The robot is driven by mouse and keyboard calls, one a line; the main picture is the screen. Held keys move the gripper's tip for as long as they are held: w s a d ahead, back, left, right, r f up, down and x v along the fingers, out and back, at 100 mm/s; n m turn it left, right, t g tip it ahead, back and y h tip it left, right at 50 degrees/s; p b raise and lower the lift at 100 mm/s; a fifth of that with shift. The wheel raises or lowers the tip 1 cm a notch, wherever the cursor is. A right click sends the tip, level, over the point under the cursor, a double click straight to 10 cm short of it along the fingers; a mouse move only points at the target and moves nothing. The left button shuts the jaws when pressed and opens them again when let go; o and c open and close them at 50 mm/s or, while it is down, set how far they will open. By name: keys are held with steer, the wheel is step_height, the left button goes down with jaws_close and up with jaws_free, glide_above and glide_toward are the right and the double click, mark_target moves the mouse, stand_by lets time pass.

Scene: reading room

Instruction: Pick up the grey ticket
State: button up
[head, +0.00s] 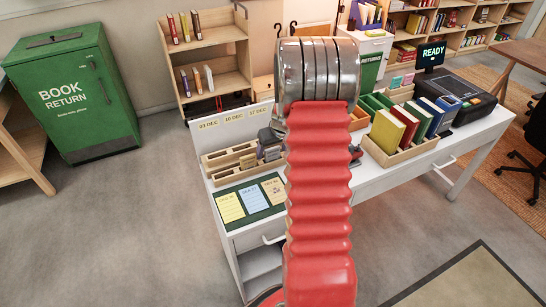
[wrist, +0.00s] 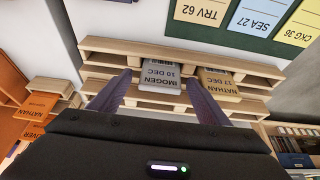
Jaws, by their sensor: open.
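A grey ticket (wrist: 160,72) marked IMOGEN 10 DEC sits in a slot of the pale wooden rack (wrist: 105,46) in the wrist view. A tan-grey ticket (wrist: 219,84) marked NATHAN 17 DEC sits beside it on the right. My gripper (wrist: 164,84) is open, with one dark finger at each side of the grey ticket. The right finger lies between the two tickets in the picture. I cannot tell whether the fingers touch the grey ticket. In the head view the rack (head: 222,157) stands on the white desk, and my arm hides part of the area.
A green board (head: 249,217) with yellow, blue and tan cards lies in front of the rack. Orange tickets (wrist: 38,104) lie at the left of the wrist view. A wooden tray of books (head: 398,154) and a dark machine (head: 467,103) stand on the desk's right.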

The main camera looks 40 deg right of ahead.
steer(key=shift+w+f, duration=0.15)
steer(key=shift+f, duration=0.2)
stand_by(0.3)
steer(key=c, duration=1.1)
